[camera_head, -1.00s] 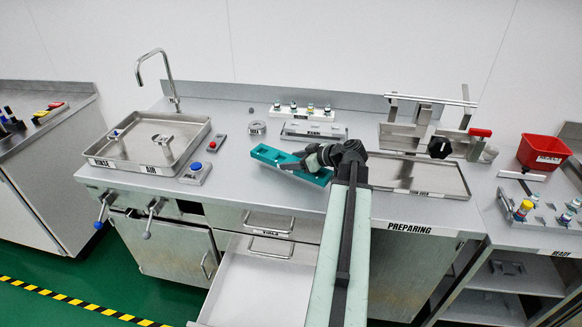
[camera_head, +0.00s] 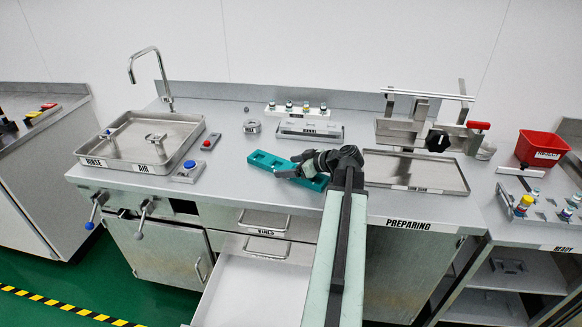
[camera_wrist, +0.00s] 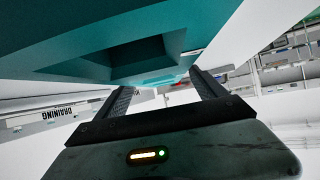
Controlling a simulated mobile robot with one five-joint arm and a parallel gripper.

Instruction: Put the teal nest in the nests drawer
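The teal nest (camera_head: 262,160) is a long bar with recesses, at the middle of the counter in the head view. It lies slantwise, its right part under my gripper (camera_head: 300,168). In the wrist view the nest (camera_wrist: 110,40) fills the top left, with my gripper's two fingers (camera_wrist: 163,88) reaching to either side of it; the gripper appears shut on it. Whether the nest touches the counter is hard to tell. Below the counter an open drawer (camera_head: 245,285) with an empty white inside is pulled out; its label is not visible.
A shut drawer marked VIALS (camera_head: 266,222) is above the open one.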

